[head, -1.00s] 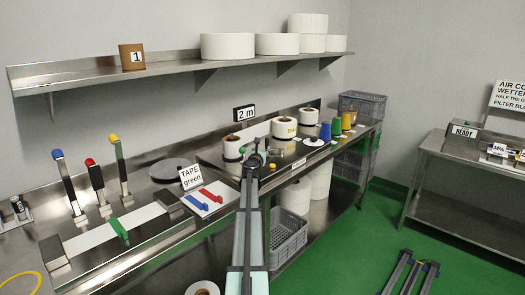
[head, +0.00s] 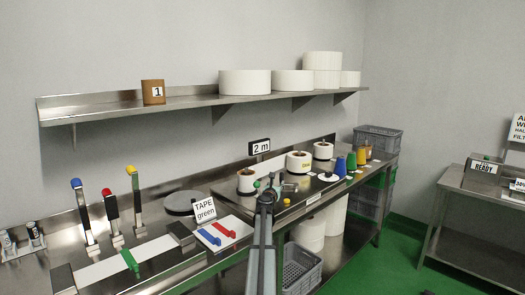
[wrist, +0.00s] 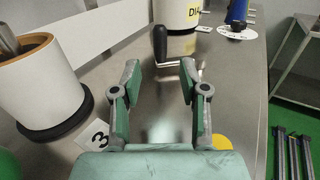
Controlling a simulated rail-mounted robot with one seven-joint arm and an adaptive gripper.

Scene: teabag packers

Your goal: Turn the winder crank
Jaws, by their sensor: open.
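In the wrist view the winder crank shows as a black upright handle (wrist: 160,43) on a thin metal arm (wrist: 184,63). It stands just beyond my gripper (wrist: 160,72), roughly in line with the gap between the fingers. The fingers are apart with nothing between them. In the head view my gripper (head: 269,188) is over the bench, by the white roll (head: 246,183). The crank is small and hard to make out there, partly hidden by my gripper.
A white roll with a wooden core (wrist: 45,85) stands close on the left in the wrist view. A labelled roll (wrist: 178,13) and a blue cone (wrist: 237,12) are beyond the crank. A number 3 card (wrist: 96,136) and a yellow button (wrist: 221,141) are near my gripper.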

